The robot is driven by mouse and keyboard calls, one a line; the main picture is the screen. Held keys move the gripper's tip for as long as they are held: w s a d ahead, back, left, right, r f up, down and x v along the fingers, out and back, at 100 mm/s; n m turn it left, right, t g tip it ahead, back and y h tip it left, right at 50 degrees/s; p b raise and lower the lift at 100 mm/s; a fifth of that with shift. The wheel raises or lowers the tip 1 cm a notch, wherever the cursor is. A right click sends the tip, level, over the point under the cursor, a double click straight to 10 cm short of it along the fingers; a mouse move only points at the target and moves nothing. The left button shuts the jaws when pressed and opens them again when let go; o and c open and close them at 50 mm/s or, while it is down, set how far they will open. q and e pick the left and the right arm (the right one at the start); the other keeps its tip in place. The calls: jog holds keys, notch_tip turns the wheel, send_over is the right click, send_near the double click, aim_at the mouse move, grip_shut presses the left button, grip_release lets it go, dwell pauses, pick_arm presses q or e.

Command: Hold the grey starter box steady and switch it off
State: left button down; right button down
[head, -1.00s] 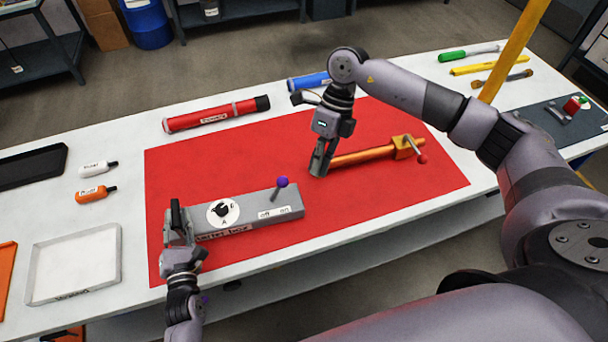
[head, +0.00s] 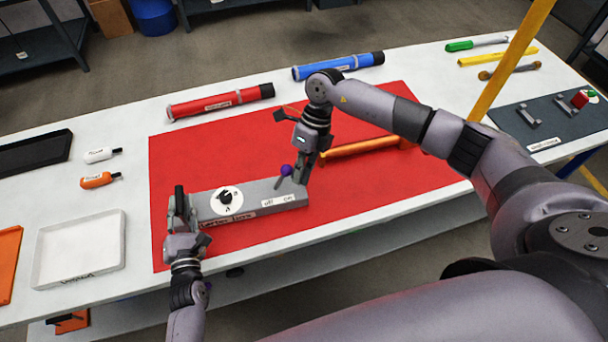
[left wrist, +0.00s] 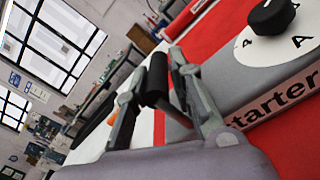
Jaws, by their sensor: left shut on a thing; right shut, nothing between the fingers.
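The grey starter box (head: 262,195) lies on the red mat (head: 390,200), with a white round dial with a black knob (head: 227,198) on its top. A lever with a purple ball (head: 285,170) stands near its right end, beside the "off" and "on" labels (head: 277,200). My left gripper (head: 180,208) is shut on the box's left end; in the left wrist view its fingers (left wrist: 172,95) are at that end, beside the dial and the "starter" label (left wrist: 285,97). My right gripper (head: 302,172) is shut and empty, just right of the purple ball; I cannot tell whether they touch.
An orange clamp bar (head: 365,148) lies behind my right gripper. A red tube (head: 220,102) and a blue tube (head: 338,66) lie along the back.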

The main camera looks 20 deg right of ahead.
jog(key=shift+a+r, duration=0.3)
jog(key=shift+a, duration=0.15)
dwell(0.4)
jog(key=shift+h, duration=0.8)
jog(key=a, duration=0.2)
jog(key=a+r, duration=0.1)
jog(key=a, duration=0.2)
jog(key=shift+w+a+r, duration=0.2)
jog(key=shift+w+a, duration=0.15)
jog(key=shift+w, duration=0.05)
jog(key=shift+r, duration=0.75)
jog(key=shift+s+d, duration=0.15)
